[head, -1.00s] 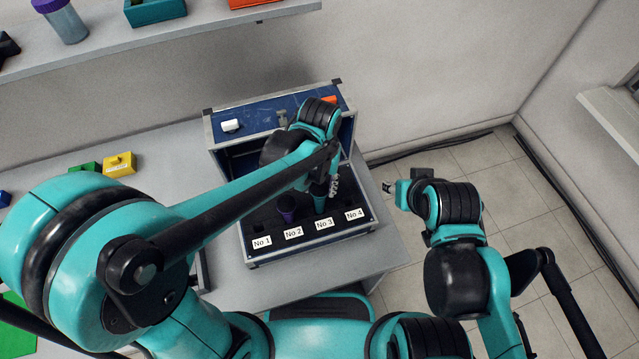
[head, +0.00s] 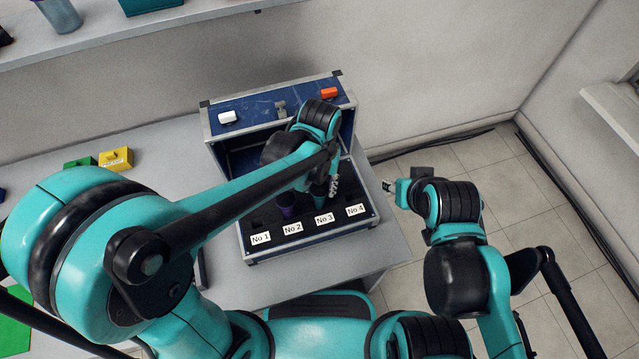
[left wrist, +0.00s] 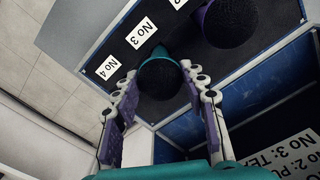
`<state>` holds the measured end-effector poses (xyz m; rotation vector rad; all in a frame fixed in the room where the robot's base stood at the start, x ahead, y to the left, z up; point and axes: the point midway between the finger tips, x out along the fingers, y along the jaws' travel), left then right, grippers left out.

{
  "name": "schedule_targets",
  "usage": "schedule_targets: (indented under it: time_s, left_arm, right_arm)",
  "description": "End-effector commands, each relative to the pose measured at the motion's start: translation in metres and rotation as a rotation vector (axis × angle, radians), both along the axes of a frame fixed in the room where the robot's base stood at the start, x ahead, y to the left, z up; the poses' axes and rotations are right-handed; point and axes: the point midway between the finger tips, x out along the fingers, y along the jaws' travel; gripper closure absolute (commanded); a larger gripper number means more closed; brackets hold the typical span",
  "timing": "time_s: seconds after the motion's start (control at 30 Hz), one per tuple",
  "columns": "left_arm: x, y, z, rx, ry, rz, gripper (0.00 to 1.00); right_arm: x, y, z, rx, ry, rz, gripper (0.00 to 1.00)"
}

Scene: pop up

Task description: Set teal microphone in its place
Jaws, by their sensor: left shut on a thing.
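The teal microphone (head: 320,199) stands upright at the No 3 position of the open case's dark foam insert. Its dark round head (left wrist: 163,78) is between the fingers in the left wrist view. My left gripper (head: 332,186) is shut on it from above; in the left wrist view its fingers (left wrist: 160,72) lie on either side of the head. The microphone's lower end is hidden, so its depth in the slot cannot be told. My right gripper (head: 390,187) is away to the right of the case; its jaws are unclear.
A purple microphone (head: 287,207) stands at No 2, close beside the teal one. The blue case (head: 250,122) has its lid up at the back, with a printed list (left wrist: 290,150) inside. Yellow (head: 116,159) and green (head: 80,163) blocks lie left on the table.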

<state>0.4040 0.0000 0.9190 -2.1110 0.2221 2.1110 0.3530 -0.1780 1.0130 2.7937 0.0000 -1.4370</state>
Motion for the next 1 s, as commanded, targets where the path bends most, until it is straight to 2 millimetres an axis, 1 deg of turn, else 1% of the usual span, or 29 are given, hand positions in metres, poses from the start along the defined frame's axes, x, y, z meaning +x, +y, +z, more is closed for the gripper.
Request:
schedule_targets:
  time_s: [0.1, 0.2, 0.23, 0.3, 0.57, 0.67, 0.77, 0.87, 1.0]
  left_arm:
    - [0.0, 0.0, -0.004, 0.0, 0.0, 0.0, 0.86]
    - [0.0, 0.0, -0.004, 0.0, 0.0, 0.0, 0.86]
    - [0.0, 0.0, -0.003, 0.0, 0.0, 0.0, 0.5]
    - [0.0, 0.0, -0.003, 0.0, 0.0, 0.0, 0.33]
    - [0.0, 0.0, -0.003, 0.0, 0.0, 0.0, 0.33]
    - [0.0, 0.0, 0.0, 0.0, 0.0, 0.0, 0.33]
    - [0.0, 0.0, 0.012, 0.0, 0.0, 0.0, 0.33]
    - [-0.001, 0.0, 0.031, 0.0, 0.0, 0.0, 0.33]
    - [0.0, 0.0, 0.062, 0.0, 0.0, 0.0, 0.33]
  right_arm:
    - [0.0, 0.0, -0.003, 0.0, 0.0, 0.0, 0.6]
    - [0.0, 0.0, -0.003, 0.0, 0.0, 0.0, 0.6]
    - [0.0, 0.0, -0.003, 0.0, 0.0, 0.0, 0.6]
    - [0.0, 0.0, -0.003, 0.0, 0.0, 0.0, 0.6]
    - [0.0, 0.0, -0.003, 0.0, 0.0, 0.0, 0.6]
    - [0.0, 0.0, -0.003, 0.0, 0.0, 0.0, 0.6]
    - [0.0, 0.0, -0.003, 0.0, 0.0, 0.0, 0.6]
    - [0.0, 0.0, -0.003, 0.0, 0.0, 0.0, 0.6]
    - [0.0, 0.0, -0.003, 0.0, 0.0, 0.0, 0.6]
